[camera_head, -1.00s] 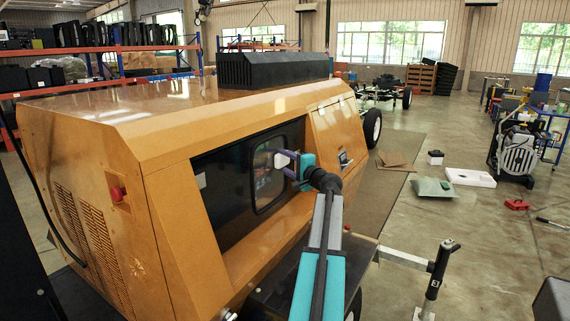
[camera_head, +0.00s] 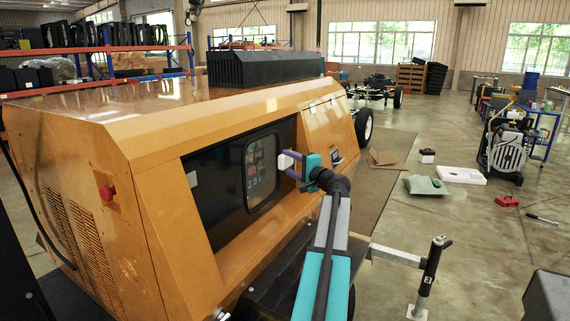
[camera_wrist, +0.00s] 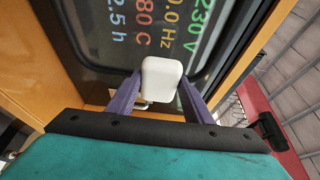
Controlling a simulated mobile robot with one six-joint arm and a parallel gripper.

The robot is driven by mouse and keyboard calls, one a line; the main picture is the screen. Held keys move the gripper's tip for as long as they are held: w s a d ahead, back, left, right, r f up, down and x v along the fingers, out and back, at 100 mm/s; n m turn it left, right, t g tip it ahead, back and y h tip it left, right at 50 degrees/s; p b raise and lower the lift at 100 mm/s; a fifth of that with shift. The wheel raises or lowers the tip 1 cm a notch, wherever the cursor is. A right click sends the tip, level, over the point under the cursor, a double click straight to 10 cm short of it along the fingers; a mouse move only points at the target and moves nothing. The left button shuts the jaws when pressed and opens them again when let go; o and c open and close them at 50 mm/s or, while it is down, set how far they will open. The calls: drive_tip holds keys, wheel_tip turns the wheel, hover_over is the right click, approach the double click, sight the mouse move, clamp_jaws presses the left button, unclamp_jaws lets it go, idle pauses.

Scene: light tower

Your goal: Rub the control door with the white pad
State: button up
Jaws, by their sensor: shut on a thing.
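The control door (camera_head: 260,172) is a dark framed panel with a window, set in the recessed side of the orange light tower housing (camera_head: 150,215). In the wrist view the door (camera_wrist: 92,48) shows lit text and numbers behind its glass. My gripper (camera_head: 291,168) is at the right edge of the door. Its purple fingers are shut on the white pad (camera_wrist: 161,82), which sits between the fingertips in front of the door's lower part in the wrist view. I cannot tell whether the pad touches the door.
A red button (camera_head: 107,192) is on the housing's left end. A grey outrigger leg (camera_head: 430,275) stands at the lower right. Boxes and a red tool (camera_head: 507,201) lie on the floor to the right, with open floor around them.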

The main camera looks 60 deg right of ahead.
drive_tip(key=shift+s, duration=0.35)
drive_tip(key=shift+s, duration=0.1)
drive_tip(key=shift+s, duration=1.45)
drive_tip(key=shift+s+a, duration=0.15)
drive_tip(key=shift+a, duration=0.35)
drive_tip(key=w+a+f+p, duration=0.1)
drive_tip(key=a+f+p, duration=0.4)
drive_tip(key=a+p, duration=0.2)
drive_tip(key=shift+w, duration=0.2)
